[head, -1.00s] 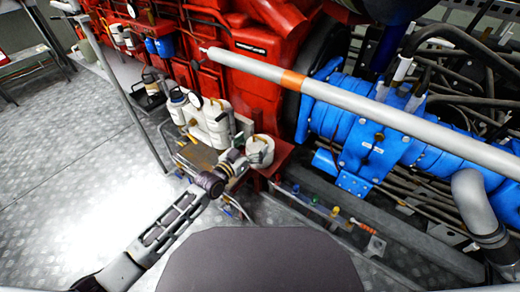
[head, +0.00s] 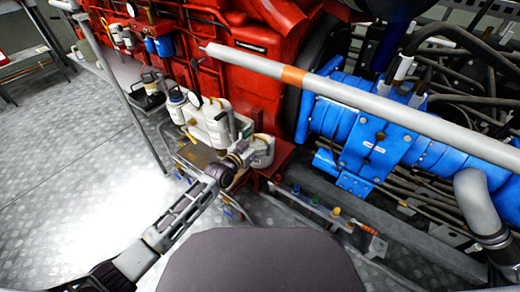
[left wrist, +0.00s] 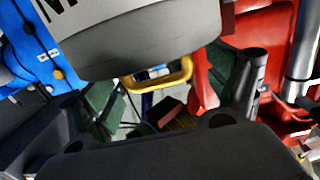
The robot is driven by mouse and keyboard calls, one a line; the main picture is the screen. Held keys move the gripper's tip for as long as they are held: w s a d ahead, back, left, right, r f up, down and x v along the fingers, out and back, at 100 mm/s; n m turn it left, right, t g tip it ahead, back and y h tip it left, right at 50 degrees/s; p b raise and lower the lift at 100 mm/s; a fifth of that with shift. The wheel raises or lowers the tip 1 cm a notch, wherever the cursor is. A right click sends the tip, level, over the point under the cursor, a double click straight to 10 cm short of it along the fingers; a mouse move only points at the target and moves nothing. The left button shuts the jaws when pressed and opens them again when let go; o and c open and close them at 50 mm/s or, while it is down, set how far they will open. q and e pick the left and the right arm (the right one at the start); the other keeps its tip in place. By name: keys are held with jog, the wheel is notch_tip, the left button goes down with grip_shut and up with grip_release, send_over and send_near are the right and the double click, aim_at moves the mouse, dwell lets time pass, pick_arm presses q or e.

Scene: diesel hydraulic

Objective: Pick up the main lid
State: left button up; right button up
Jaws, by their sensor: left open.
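A white round body (head: 263,150) sits on a red ledge in the head view; I take it to be the main lid. In the left wrist view, a pale round body (left wrist: 140,40) with part of dark lettering fills the top. A yellow handle (left wrist: 178,76) curves below its edge. My left gripper (head: 243,152) is right beside the white body in the head view. In the left wrist view, the open left gripper (left wrist: 163,90) has its green-padded fingers on either side of the handle. I cannot tell whether they touch it. My right gripper is not in view.
White canisters (head: 207,120) stand close to the left of my gripper. A red engine block (head: 265,80) rises behind. A long grey pipe (head: 370,105) crosses above blue machinery (head: 365,150) to the right. The metal floor (head: 70,180) at left is free.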

pick_arm(q)
jog(key=shift+w+d, duration=0.15)
jog(key=shift+c, duration=0.5)
jog(key=shift+r, duration=0.1)
jog(key=c, duration=1.7)
